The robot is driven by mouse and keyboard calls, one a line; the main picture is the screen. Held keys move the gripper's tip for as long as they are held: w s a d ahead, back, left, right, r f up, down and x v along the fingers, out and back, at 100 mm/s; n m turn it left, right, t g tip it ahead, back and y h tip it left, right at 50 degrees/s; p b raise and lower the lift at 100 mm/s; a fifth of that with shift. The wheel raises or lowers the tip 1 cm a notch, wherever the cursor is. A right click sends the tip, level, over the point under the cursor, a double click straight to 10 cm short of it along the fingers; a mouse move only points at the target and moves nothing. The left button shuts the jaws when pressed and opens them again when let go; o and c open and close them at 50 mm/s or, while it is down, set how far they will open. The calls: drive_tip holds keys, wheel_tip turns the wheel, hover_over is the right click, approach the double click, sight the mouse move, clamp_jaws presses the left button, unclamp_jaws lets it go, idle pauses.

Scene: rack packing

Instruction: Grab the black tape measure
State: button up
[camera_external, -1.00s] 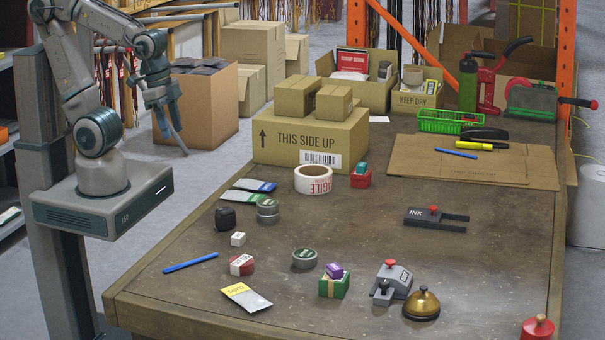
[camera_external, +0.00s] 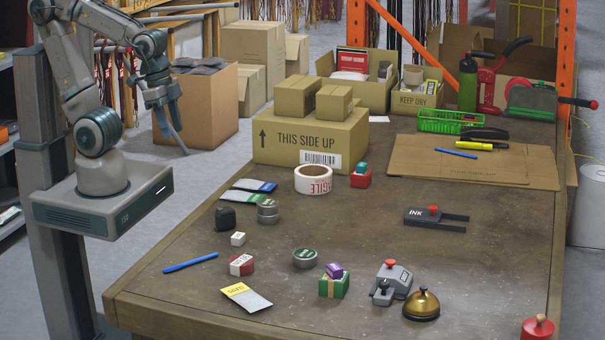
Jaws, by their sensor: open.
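The black tape measure (camera_external: 225,218) sits on the left part of the brown table. It is a small, dark, rounded block, left of a stack of round grey tins (camera_external: 267,211) and just behind a small white block (camera_external: 238,239). My gripper (camera_external: 170,135) hangs at the upper left, off the table's left edge and in front of an open cardboard box. Its fingers point down, open and empty. It is well apart from the tape measure, up and to the left of it in the picture.
A large carton (camera_external: 311,140) stands at the back left of the table (camera_external: 380,235). A tape roll (camera_external: 313,179), flat packets (camera_external: 247,190), a blue pen (camera_external: 190,262), a red and white block (camera_external: 241,265) and a bell (camera_external: 421,305) lie around.

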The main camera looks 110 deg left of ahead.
drive_tip(key=shift+o, duration=0.3)
drive_tip(key=o, duration=0.7)
drive_tip(key=m+g+b, duration=0.3)
drive_tip(key=m, duration=0.4)
hover_over(225, 209)
wheel_tip(225, 209, down, 9)
wheel_tip(225, 209, down, 14)
drive_tip(key=shift+d+r+b, duration=0.1)
drive_tip(key=shift+b, duration=0.4)
